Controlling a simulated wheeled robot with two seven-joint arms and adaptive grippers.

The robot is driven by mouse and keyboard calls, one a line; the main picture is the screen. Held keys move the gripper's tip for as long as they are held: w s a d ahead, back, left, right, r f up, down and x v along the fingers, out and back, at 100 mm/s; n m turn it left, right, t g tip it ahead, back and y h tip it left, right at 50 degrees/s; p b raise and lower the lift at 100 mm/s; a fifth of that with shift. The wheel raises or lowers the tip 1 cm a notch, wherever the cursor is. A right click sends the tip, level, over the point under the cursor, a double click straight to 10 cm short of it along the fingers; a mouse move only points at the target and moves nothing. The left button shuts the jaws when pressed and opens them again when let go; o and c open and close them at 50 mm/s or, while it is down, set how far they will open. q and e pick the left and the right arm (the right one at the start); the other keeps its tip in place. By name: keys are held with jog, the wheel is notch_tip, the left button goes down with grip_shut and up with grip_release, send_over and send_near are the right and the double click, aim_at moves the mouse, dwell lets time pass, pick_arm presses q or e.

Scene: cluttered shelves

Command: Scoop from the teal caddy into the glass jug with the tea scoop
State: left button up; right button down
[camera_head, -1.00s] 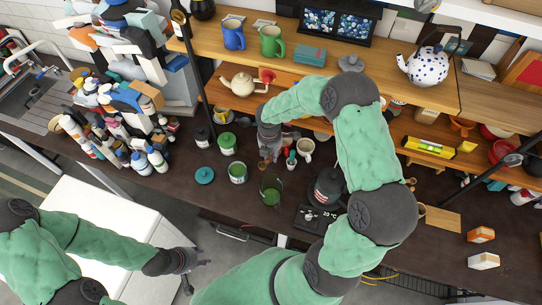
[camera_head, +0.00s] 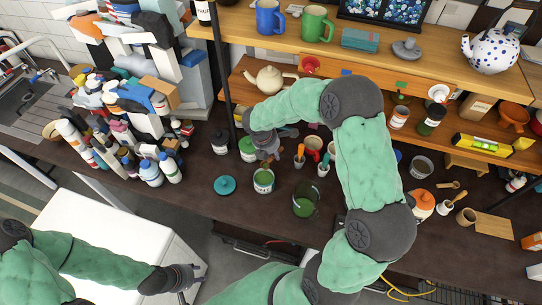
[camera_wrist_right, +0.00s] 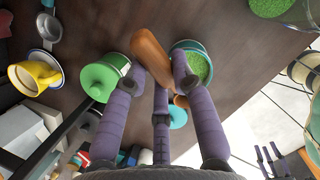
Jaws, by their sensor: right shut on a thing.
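The teal caddy (camera_head: 263,182), open and holding green tea, stands on the dark counter; its teal rim and tea show in the wrist view (camera_wrist_right: 199,66). The glass jug (camera_head: 304,204) stands to its right with green contents in the bottom, and shows in part at the wrist view's top edge (camera_wrist_right: 272,7). My right gripper (camera_head: 268,153) is just behind the caddy, shut on the tea scoop (camera_wrist_right: 150,53), whose brown handle shows between the fingers beside the caddy rim. I cannot make out its bowl clearly. My left gripper (camera_head: 188,278) is open and empty, low at the left.
A teal lid (camera_head: 225,185) lies left of the caddy. A green-lidded tin (camera_head: 247,149) and a dark-lidded tin (camera_head: 220,143) stand behind it. Small pots with utensils (camera_head: 299,159) and a mug (camera_head: 314,145) stand behind the jug. The counter front between lid and jug is clear.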

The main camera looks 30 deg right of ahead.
aim_at(270, 171)
jog(key=shift+w+f, duration=0.1)
jog(key=b, duration=0.2)
jog(key=f+h+b, duration=0.1)
jog(key=b, duration=0.1)
jog(key=shift+a+f+b, duration=0.25)
jog(key=shift+a+b, duration=0.1)
jog(key=shift+a, duration=0.05)
jog(key=f+h+b, duration=0.1)
jog(key=b, duration=0.1)
jog(key=a+h+b, duration=0.1)
jog(key=b, duration=0.1)
jog(key=f+h+b, duration=0.1)
jog(key=b, duration=0.2)
jog(key=shift+s+a+f+t, duration=0.2)
jog(key=shift+s+f+t, duration=0.05)
jog(key=shift+f+t, duration=0.15)
jog(key=f+b, duration=0.3)
jog(key=shift+s+a+f, duration=0.1)
jog(key=shift+a+f, duration=0.25)
jog(key=shift+f, duration=0.05)
jog(key=shift+r, duration=0.15)
jog(key=shift+y+p, duration=0.3)
jog(key=shift+p, duration=0.1)
jog(key=shift+a+f, duration=0.1)
jog(key=shift+f, duration=0.1)
